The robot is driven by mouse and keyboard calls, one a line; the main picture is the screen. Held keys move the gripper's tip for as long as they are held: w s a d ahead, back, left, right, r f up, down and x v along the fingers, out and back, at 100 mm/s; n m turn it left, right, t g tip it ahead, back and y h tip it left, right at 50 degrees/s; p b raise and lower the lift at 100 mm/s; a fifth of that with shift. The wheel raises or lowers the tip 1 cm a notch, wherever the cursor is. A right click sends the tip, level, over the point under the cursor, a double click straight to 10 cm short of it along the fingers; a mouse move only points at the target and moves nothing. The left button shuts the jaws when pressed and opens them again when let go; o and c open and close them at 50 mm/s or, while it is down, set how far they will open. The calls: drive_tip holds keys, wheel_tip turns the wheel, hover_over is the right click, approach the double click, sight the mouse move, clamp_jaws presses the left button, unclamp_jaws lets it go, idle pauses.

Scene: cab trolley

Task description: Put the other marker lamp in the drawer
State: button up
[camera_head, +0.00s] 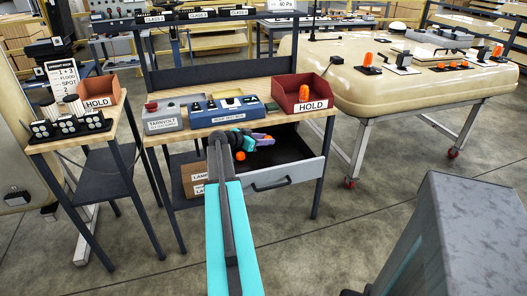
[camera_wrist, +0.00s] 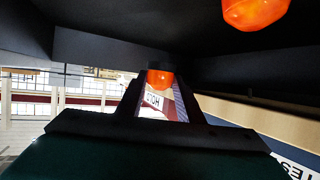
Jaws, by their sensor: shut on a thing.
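My gripper (camera_head: 262,138) is shut on an orange marker lamp, which shows small between the two fingertips in the wrist view (camera_wrist: 160,79). The gripper is low over the open drawer (camera_head: 286,175) under the middle bench, in its dark interior. I cannot tell if the held lamp touches the drawer. A second orange marker lamp (camera_head: 240,156) lies in the drawer, left of and nearer than the fingertips. An orange lamp also shows at the top right of the wrist view (camera_wrist: 255,10).
A red HOLD bin (camera_head: 304,108) with an orange lamp (camera_head: 304,93) stands on the bench above the drawer, beside a blue test box (camera_head: 222,108). A cardboard box (camera_head: 194,179) is left of the drawer. The beige roof panel (camera_head: 400,90) carries more orange lamps.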

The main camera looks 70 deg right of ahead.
sight(264, 157)
drive_tip(key=shift+f, duration=1.1)
drive_tip(key=shift+f+p, duration=0.45)
drive_tip(key=shift+f, duration=1.45)
drive_tip(key=o, duration=1.1)
drive_tip(key=shift+a, duration=0.1)
drive_tip(key=shift+b+v, duration=0.85)
drive_tip(key=shift+v, duration=2.85)
